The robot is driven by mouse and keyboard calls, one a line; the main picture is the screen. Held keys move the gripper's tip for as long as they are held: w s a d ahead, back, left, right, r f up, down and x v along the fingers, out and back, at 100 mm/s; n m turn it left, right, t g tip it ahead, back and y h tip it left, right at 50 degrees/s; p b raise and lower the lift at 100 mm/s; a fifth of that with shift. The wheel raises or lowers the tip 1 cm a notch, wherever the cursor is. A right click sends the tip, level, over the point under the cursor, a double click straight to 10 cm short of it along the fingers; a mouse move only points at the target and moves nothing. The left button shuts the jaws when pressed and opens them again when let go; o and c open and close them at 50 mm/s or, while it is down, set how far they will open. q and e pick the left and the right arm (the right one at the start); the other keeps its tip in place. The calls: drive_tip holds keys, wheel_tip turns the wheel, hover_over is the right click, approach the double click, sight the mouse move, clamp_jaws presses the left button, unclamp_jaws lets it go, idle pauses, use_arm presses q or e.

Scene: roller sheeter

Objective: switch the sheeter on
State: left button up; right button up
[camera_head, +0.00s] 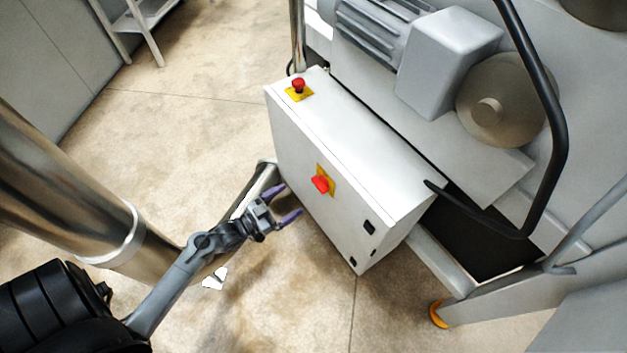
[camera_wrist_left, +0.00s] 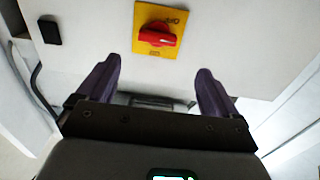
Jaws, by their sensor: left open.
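The sheeter's white control box (camera_head: 300,165) stands in the middle of the head view. A red rotary switch (camera_head: 320,184) on a yellow plate (camera_head: 328,173) is on its front face. The switch also shows in the left wrist view (camera_wrist_left: 157,38), its handle lying roughly level across the plate. A red mushroom button (camera_head: 298,84) on a yellow base sits on the box's top. My left gripper (camera_head: 289,202) is open and empty, in front of the box face beside the switch. Its fingers (camera_wrist_left: 157,85) point toward the face, apart from the switch. My right gripper is not in view.
A black bent handrail (camera_head: 557,130) and a motor (camera_head: 375,35) are at the right of the box. A thick metal post (camera_head: 70,185) stands at the left. A dark latch (camera_head: 369,227) is on the box face. The floor left of the box is open.

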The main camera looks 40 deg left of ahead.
sight(316, 186)
use_arm(q)
drive_tip(key=b+x, duration=0.2)
drive_tip(key=x, duration=0.6)
drive_tip(key=shift+w+d+f, duration=0.15)
drive_tip(key=shift+w, duration=0.05)
drive_tip(key=shift+b+x, duration=0.45)
drive_tip(key=shift+x, duration=0.45)
drive_tip(key=shift+d, duration=0.1)
drive_tip(key=shift+c, duration=0.2)
drive_tip(key=c, duration=1)
